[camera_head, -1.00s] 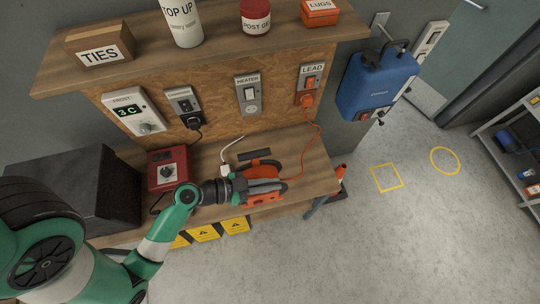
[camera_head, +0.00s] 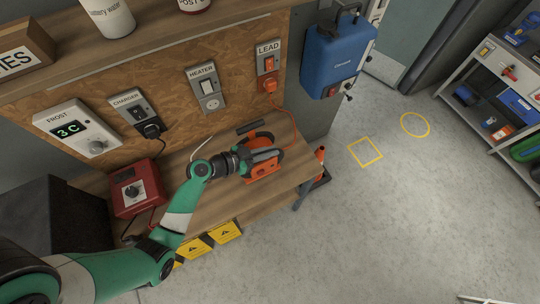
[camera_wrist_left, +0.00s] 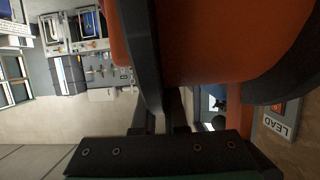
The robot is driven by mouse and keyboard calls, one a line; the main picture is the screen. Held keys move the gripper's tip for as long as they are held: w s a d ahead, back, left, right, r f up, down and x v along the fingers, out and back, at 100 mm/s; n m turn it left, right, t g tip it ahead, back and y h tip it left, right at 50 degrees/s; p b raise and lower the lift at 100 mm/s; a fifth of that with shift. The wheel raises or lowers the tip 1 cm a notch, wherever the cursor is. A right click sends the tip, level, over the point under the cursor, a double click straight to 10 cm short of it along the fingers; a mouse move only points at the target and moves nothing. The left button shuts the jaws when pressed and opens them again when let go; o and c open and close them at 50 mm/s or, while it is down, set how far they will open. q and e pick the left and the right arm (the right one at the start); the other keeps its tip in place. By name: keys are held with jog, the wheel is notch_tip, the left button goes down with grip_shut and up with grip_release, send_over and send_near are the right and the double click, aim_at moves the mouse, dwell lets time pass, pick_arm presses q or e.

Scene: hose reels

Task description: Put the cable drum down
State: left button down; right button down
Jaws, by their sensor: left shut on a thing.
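The orange and black cable drum (camera_head: 264,170) is at the right part of the wooden bench (camera_head: 222,205) in the head view. My left gripper (camera_head: 246,162) reaches it from the left and is shut on it. In the left wrist view the drum (camera_wrist_left: 215,45) fills the upper middle, very close, with a dark rim. I cannot tell whether the drum touches the bench top. An orange lead runs from the plug (camera_head: 270,86) at the LEAD socket down towards the drum. My right gripper is out of view.
A red box with a dial (camera_head: 137,189) stands on the bench at left. A blue case (camera_head: 338,58) hangs on the wall. A yellow square (camera_head: 365,152) and a yellow circle (camera_head: 415,125) mark open grey floor. Shelves (camera_head: 490,80) stand at far right.

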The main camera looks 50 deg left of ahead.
pick_arm(q)
jog(key=shift+w+a+f+b, duration=0.1)
jog(key=shift+w+f+b, duration=0.1)
jog(key=shift+f, duration=0.65)
jog(key=shift+w+a+f+b, duration=0.1)
jog(key=shift+f+b, duration=0.05)
jog(key=shift+f, duration=0.7)
jog(key=shift+f, duration=0.15)
jog(key=c, duration=1)
grip_release()
jog(key=shift+f, duration=0.1)
jog(key=shift+o, duration=0.2)
